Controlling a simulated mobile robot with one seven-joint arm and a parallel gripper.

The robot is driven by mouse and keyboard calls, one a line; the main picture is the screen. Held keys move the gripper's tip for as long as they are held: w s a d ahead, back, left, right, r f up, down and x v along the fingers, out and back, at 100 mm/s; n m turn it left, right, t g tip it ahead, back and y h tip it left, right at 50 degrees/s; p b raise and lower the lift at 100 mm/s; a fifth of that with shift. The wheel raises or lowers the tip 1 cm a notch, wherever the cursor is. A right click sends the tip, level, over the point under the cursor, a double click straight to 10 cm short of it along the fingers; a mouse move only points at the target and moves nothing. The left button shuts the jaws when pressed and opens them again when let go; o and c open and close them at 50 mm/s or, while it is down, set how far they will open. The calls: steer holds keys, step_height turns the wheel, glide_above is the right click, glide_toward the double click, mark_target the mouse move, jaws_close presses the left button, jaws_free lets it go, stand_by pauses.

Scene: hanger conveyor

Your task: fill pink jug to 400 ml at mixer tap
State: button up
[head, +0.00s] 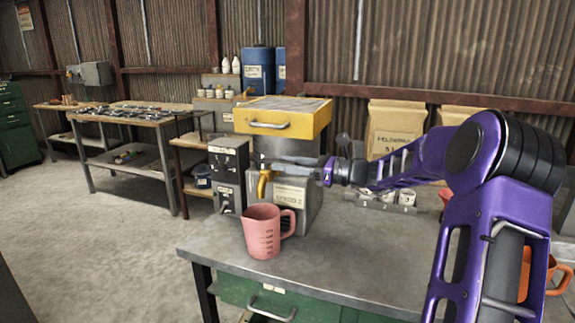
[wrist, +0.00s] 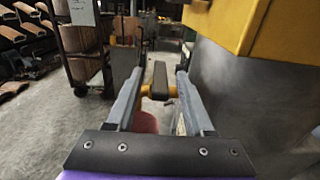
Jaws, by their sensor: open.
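The pink jug (head: 262,232) stands upright on the grey bench in the head view, with its handle to the right and dark scale marks on its side. Its level inside cannot be seen. A yellow tap (head: 264,184) sticks out of the grey mixer housing (head: 296,205) just above the jug. My gripper (head: 283,163) is open at the tap's height. In the wrist view the tap's black lever with its yellow body (wrist: 159,82) shows between my two open fingers (wrist: 161,72). Contact cannot be told. A bit of the pink jug (wrist: 145,122) shows below them.
A yellow hopper (head: 285,118) sits above the mixer, close over my gripper. A dark control box (head: 228,172) stands left of it. An orange jug (head: 558,272) is at the right, partly behind my arm. The bench (head: 340,255) is clear in front.

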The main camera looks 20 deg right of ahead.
jaws_close()
stand_by(1.4)
